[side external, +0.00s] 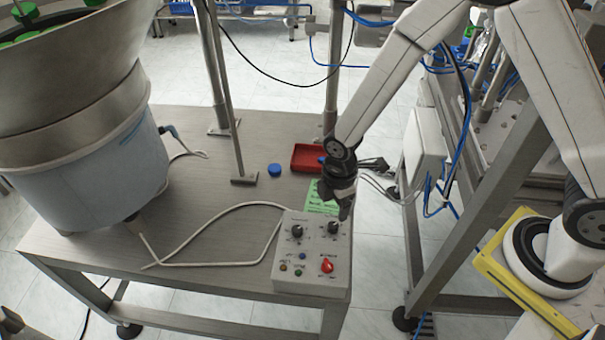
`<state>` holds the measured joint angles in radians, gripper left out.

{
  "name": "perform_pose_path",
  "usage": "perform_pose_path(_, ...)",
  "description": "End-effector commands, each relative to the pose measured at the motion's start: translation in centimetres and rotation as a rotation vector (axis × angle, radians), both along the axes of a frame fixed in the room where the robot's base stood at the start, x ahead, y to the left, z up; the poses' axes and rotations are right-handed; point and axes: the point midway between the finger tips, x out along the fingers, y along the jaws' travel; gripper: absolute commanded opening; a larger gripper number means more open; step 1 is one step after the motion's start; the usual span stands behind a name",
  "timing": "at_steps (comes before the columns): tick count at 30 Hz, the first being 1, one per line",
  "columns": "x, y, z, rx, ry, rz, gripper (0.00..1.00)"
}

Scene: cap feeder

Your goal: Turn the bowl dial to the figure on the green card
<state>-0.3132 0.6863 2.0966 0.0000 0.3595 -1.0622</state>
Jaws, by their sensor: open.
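A light grey control box (312,270) stands near the front edge of the steel table. Its top has two black dials, a left one (297,231) and a right one (333,228); I cannot tell which is the bowl dial or read their pointers. A red knob (327,266) sits at its lower right. A green card (318,200) lies behind the box, partly hidden by my gripper; its writing is too small to read. My gripper (344,214) points down, open, just above the right black dial. I cannot tell whether it touches the dial.
A red tray (307,157) and a blue cap (274,170) lie behind the card. A large feeder bowl (70,85) stands at the left. A pale cable (205,232) loops to the box. A metal post (238,150) rises behind. The table's middle (200,205) is mostly clear.

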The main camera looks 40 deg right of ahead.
Motion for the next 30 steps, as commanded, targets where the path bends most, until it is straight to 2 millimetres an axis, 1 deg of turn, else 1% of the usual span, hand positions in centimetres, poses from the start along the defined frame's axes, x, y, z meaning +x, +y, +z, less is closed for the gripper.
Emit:
perform_pose_path(8,0.0,0.0,-1.8,-0.001,0.001,-0.002,0.74)
perform_pose_path(21,0.0,0.0,-6.2,0.0,0.001,-0.002,0.74)
perform_pose_path(27,0.0,0.0,-7.3,0.001,0.0,-0.002,0.74)
perform_pose_path(30,0.0,0.0,-7.5,0.001,-0.001,-0.002,0.74)
